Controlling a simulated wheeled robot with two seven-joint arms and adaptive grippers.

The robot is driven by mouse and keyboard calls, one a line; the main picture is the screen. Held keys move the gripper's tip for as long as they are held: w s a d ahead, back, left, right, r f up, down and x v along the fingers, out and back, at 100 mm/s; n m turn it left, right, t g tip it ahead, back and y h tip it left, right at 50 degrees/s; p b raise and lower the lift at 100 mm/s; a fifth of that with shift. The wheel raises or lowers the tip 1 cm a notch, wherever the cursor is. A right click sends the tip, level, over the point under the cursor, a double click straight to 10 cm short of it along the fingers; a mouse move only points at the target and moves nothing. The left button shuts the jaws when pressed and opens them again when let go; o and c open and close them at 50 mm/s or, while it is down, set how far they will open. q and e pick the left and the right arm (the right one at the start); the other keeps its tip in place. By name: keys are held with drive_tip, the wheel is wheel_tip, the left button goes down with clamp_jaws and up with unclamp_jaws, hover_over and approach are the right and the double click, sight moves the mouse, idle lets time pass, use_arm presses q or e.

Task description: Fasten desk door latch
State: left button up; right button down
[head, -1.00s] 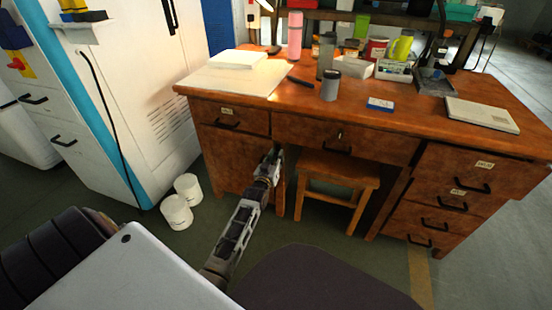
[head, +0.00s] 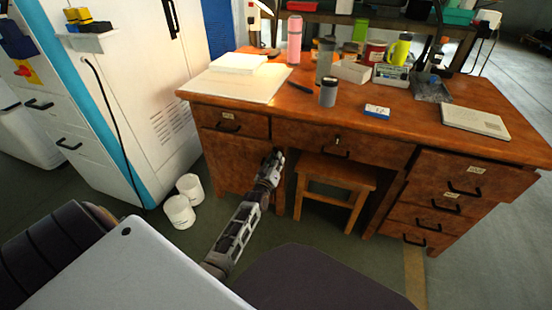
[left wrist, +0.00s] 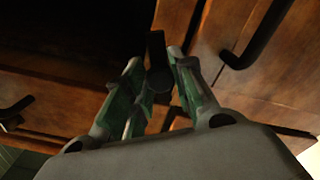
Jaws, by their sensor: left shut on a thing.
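The brown wooden desk (head: 365,150) stands ahead with its door (head: 235,165) below the left drawer. My left gripper (head: 275,157) is at the right edge of this door, beside the knee space. In the left wrist view, the left gripper (left wrist: 155,60) has its greenish fingers closed around a small dark piece (left wrist: 158,78), which looks like the door latch. The fingers hide part of it, so I cannot tell its exact angle. The door looks flush with the desk front. My right gripper is not in view.
A wooden stool (head: 335,180) stands in the knee space, right of my left gripper. Two white tubs (head: 182,203) stand on the floor by the white cabinet (head: 140,90). Cups, a pink bottle (head: 294,40) and papers cover the desktop. A dark chair seat (head: 310,280) is in front.

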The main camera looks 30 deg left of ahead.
use_arm(q)
drive_tip(key=shift+n+p, duration=1)
drive_tip(key=shift+n, duration=5.7)
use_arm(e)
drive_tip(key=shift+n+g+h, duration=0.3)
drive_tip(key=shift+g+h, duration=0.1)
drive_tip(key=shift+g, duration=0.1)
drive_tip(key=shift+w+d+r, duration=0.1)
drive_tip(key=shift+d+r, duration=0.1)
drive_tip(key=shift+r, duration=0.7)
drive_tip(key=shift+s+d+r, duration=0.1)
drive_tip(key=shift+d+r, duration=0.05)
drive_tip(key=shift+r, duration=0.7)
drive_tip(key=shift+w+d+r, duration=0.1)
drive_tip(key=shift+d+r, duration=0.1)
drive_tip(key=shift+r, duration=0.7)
use_arm(q)
drive_tip(key=o, duration=1.1)
drive_tip(key=shift+c, duration=0.2)
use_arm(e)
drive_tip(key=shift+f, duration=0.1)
use_arm(q)
drive_tip(key=shift+s+d, duration=0.1)
drive_tip(key=shift+s, duration=0.05)
drive_tip(key=v, duration=1.1)
drive_tip(key=shift+s, duration=0.3)
